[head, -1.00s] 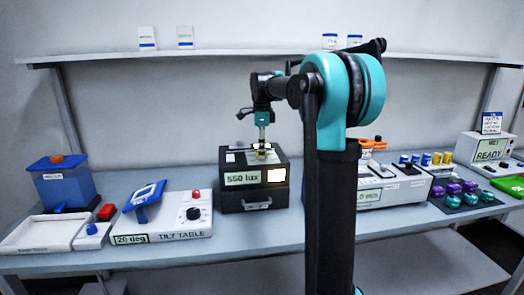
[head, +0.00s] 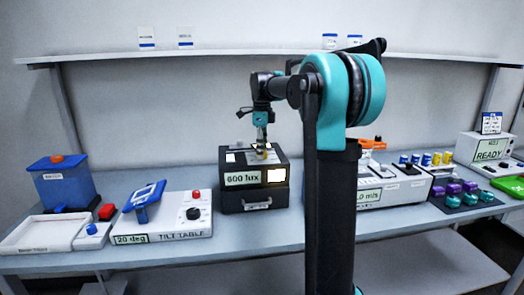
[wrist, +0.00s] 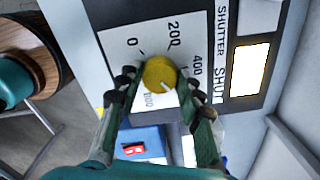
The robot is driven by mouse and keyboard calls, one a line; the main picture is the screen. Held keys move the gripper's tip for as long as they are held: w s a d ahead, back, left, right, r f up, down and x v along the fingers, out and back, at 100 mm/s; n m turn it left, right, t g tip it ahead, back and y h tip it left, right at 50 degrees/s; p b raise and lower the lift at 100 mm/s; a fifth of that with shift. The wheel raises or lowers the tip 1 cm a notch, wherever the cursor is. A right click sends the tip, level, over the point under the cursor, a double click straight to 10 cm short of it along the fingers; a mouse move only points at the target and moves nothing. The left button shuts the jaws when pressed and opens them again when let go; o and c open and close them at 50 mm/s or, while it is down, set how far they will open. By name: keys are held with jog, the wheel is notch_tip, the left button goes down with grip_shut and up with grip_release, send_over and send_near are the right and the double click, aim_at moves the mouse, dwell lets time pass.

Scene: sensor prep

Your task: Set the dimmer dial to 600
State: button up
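The dimmer box (head: 235,200) is a black unit on the bench; its display (head: 242,179) reads 600 lux. The yellow dimmer dial (wrist: 157,73) shows in the wrist view on a panel marked 0, 200 and 400, with other marks partly hidden. Its white pointer line faces the lower right there. My gripper (wrist: 160,82) has a finger on each side of the dial, close against it, and appears shut on it. In the head view my gripper (head: 262,149) points straight down onto the box's top, and the dial is mostly hidden.
A lit square window (head: 276,175) glows on the box front. A tilt table (head: 172,222) stands to the left, with a blue bin (head: 66,188) beyond it. A white instrument (head: 400,184) stands to the right, partly behind my arm. A shelf (head: 230,51) runs above.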

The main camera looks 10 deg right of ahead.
jog(key=o, duration=0.4)
notch_tip(320, 180, up, 12)
dwell(0.5)
